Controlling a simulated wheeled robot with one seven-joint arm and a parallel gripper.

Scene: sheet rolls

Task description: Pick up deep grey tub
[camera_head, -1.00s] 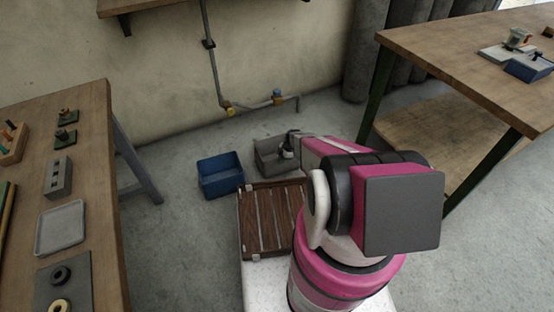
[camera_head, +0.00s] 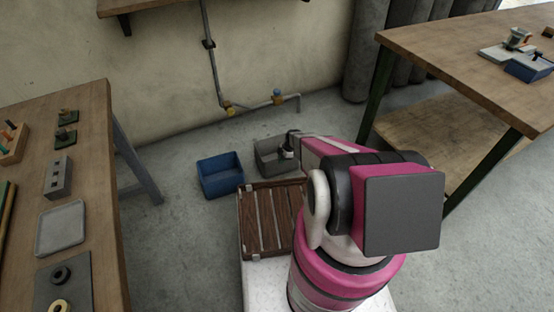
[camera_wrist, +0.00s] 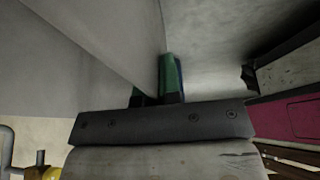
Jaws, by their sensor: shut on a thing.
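The deep grey tub (camera_head: 266,161) is on the floor near the wall in the head view, just right of the blue tub. My gripper (camera_head: 287,153) is at its right side, and my arm hides part of the tub. In the wrist view, the tub's grey wall (camera_wrist: 75,65) fills the upper left and runs down between the green fingers of my gripper (camera_wrist: 156,82). My gripper is shut on this wall. I cannot tell whether the tub's base is touching the floor.
A blue tub (camera_head: 220,176) stands close left of the grey one. A wooden slatted rack (camera_head: 270,220) on my base is in front. A pipe with valves (camera_head: 255,106) runs along the wall behind. Workbenches stand at left (camera_head: 100,200) and right (camera_head: 450,60).

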